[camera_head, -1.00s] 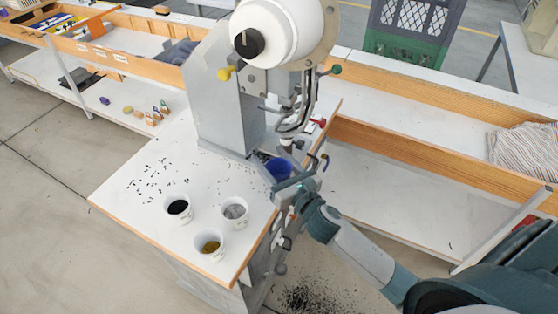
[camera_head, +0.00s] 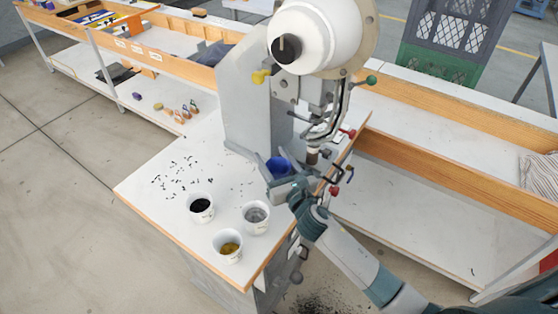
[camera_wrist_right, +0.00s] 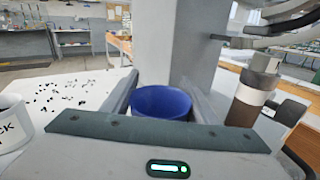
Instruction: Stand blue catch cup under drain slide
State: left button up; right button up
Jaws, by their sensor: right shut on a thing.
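The blue catch cup (camera_head: 278,166) is between the fingers of my right gripper (camera_head: 279,172), beside the press column and left of the press tool. The right wrist view shows the open mouth of the blue cup (camera_wrist_right: 161,102) facing up, upright, with a finger on each side. My right gripper (camera_wrist_right: 160,105) is shut on it. The cup's lower part is hidden, so I cannot tell whether it touches the bench. I cannot clearly pick out the drain slide around the eyelet press (camera_head: 250,100). My left gripper is not in view.
Three white cups stand on the press bench: one with black pieces (camera_head: 201,206), one with grey (camera_head: 256,215), one with yellowish (camera_head: 228,244). Black bits (camera_head: 180,172) lie scattered behind them. Press levers with red knobs (camera_head: 334,190) stick out close to my right wrist.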

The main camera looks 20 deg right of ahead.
jog(key=shift+f+b, duration=0.65)
jog(key=shift+f, duration=0.65)
jog(key=o, duration=1.1)
notch_tip(320, 180, up, 8)
jog(key=p, duration=0.8)
jog(key=shift+s, duration=0.1)
